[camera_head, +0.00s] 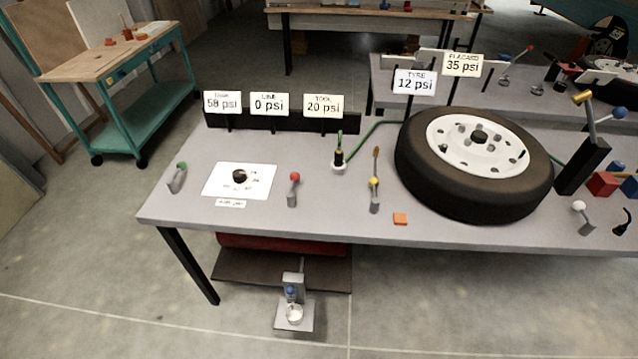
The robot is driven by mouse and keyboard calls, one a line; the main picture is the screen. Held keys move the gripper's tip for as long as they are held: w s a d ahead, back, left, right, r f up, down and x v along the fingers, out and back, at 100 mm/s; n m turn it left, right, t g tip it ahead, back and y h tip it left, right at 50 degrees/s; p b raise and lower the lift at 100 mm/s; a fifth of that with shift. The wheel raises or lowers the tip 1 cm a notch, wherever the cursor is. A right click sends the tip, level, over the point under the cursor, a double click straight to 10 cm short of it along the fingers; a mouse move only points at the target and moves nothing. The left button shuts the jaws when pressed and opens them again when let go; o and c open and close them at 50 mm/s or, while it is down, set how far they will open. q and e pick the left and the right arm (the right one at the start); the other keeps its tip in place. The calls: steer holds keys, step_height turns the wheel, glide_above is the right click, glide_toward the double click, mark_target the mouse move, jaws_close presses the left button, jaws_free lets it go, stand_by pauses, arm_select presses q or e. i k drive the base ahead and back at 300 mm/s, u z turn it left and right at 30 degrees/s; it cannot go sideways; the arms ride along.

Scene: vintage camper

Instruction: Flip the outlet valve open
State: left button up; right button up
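Several small ball-tipped levers stand on the grey bench (330,220). A green-tipped lever (177,178) is at the left end, tilted slightly right. A red-tipped lever (293,189) stands almost upright right of a white dial plate (258,184) with a black knob (239,176). A yellow-tipped lever (374,195) stands left of the tyre (430,175), and a white-tipped lever (583,217) leans left at the right. No readable label shows which one is the outlet valve. Neither of my grippers is in view.
Signs read 58 psi (222,102), line 0 psi (269,104), tool 20 psi (323,106), tyre 12 psi (415,82) and placard 35 psi (462,64). A black post (583,166) stands right of the tyre.

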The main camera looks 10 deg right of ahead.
mark_target(294, 177)
steer(key=k, duration=0.65)
steer(key=z, duration=0.25)
steer(key=i, duration=0.75)
steer(key=u, duration=0.6)
steer(key=i, duration=0.55)
steer(key=u, duration=0.5)
